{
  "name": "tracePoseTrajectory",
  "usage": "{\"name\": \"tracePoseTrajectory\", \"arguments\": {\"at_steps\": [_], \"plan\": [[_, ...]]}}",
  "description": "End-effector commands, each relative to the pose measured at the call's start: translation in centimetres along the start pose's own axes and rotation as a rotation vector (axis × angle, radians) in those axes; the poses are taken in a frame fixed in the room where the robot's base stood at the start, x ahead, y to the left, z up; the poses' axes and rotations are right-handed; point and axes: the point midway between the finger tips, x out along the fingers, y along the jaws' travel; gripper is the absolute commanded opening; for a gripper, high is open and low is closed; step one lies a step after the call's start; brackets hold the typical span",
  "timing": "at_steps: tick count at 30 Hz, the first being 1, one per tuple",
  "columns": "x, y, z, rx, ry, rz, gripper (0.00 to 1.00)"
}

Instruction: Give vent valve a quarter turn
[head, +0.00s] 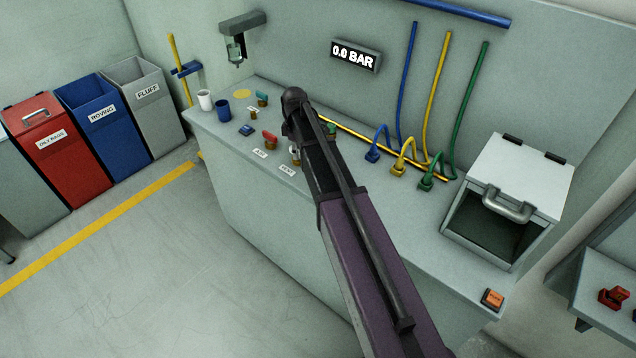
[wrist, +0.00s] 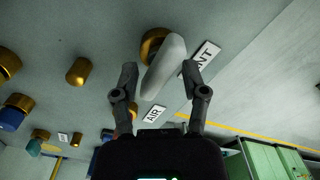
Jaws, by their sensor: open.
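The vent valve has a white lever handle (wrist: 165,66) on a round brass base (wrist: 152,44), seen in the wrist view. A label ending in "NT" (wrist: 204,58) lies beside it. My gripper (wrist: 159,76) is open, with one finger on each side of the white handle. I cannot tell whether either finger touches it. In the head view my arm covers most of the valve; a bit of white (head: 294,151) shows at its edge, near the VENT label (head: 287,170).
The air valve's red handle (head: 269,137) is close by, with its AIR label (head: 260,154). Other brass fittings and a blue cup (head: 223,109) stand on the bench. Coloured hoses (head: 404,158) and a lidded box (head: 520,177) are to the right. The display (head: 354,56) reads 0.0 BAR.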

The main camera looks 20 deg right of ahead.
Motion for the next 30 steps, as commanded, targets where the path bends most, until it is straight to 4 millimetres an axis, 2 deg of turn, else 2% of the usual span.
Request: {"name": "tracePoseTrajectory", "arguments": {"at_steps": [11,15,30], "plan": [[0.0,0.0,0.0,-0.251,0.000,0.000,0.57],[-1.7,0.0,0.0,-0.253,0.000,0.000,0.57],[-5.8,0.0,0.0,-0.250,0.000,0.000,0.57]]}}
